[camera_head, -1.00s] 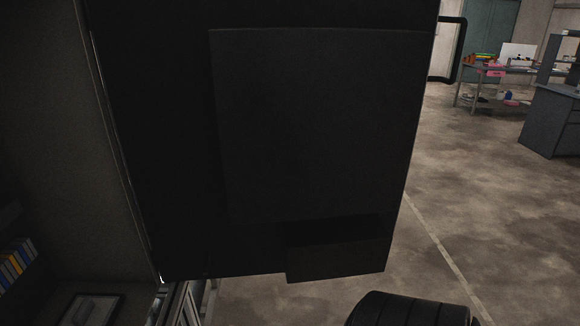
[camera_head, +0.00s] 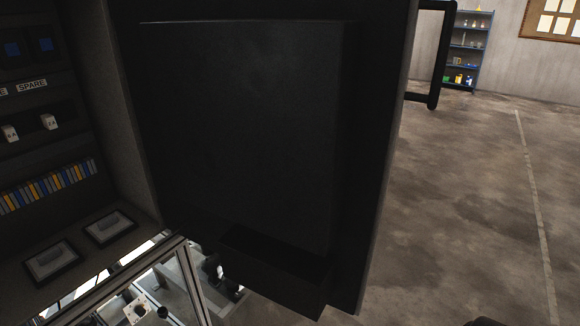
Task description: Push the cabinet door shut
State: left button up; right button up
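The cabinet door (camera_head: 374,150) stands open and fills the middle of the head view, with its dark inner side toward me. A raised flat panel (camera_head: 240,130) and a pocket-like box (camera_head: 275,275) are on that side. A black bar handle (camera_head: 436,60) sticks out past the door's right edge. The cabinet (camera_head: 140,130) is open at the left, with its inside showing. Neither gripper is in view. A small dark rounded piece at the bottom right edge is probably part of my arm.
Inside the cabinet are a "SPARE" label (camera_head: 32,86), white switches and a row of coloured terminals (camera_head: 45,187). A metal frame (camera_head: 130,285) stands below the cabinet. Open concrete floor (camera_head: 470,200) lies right of the door. A blue shelf (camera_head: 464,50) stands far back.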

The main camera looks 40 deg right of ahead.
aim_at(269, 129)
jog(key=l+u, duration=0.15)
jog(key=l, duration=0.25)
jog(key=k+l+u, duration=0.15)
jog(key=l, duration=0.2)
jog(key=k+l+u, duration=0.15)
jog(key=l, duration=0.25)
jog(key=k+l+u, duration=0.15)
jog(key=l, duration=0.2)
jog(key=l+u, duration=0.15)
jog(key=l, duration=0.25)
jog(key=i+l+u, duration=0.1)
jog(key=l, duration=0.35)
jog(key=i+l+u, duration=0.1)
jog(key=l, duration=0.35)
jog(key=i+l+u, duration=0.1)
jog(key=l, duration=0.35)
